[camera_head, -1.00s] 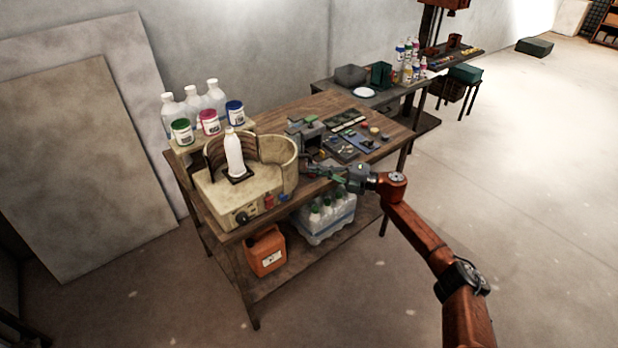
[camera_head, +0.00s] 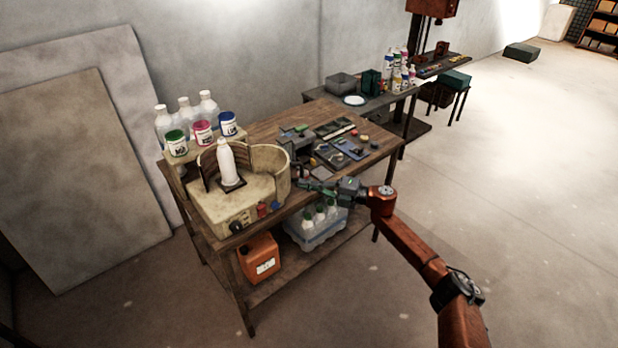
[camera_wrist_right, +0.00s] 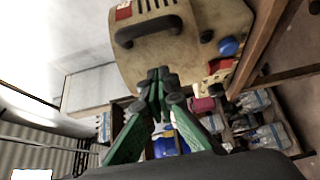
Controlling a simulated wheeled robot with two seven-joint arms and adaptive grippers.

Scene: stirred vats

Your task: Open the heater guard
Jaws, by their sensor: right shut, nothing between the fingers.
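The heater is a cream box (camera_head: 232,205) at the near left end of the wooden bench. A curved guard (camera_head: 283,172) stands around its back and right side, with a brown inner face at the left and a cream outer face at the right. A white bottle (camera_head: 226,163) stands upright inside the curve. My right gripper (camera_head: 303,185) is shut and empty, just right of the guard near the bench's front edge. In the right wrist view its fingertips (camera_wrist_right: 158,76) are together in front of a cream body with a dark handle (camera_wrist_right: 148,30); contact cannot be told. My left gripper is out of view.
Three lidded jars (camera_head: 203,132) and several white bottles stand on a raised shelf behind the heater. Parts trays (camera_head: 348,148) lie on the bench to the right. Bottles in a clear crate (camera_head: 318,230) and an orange canister (camera_head: 260,258) sit below.

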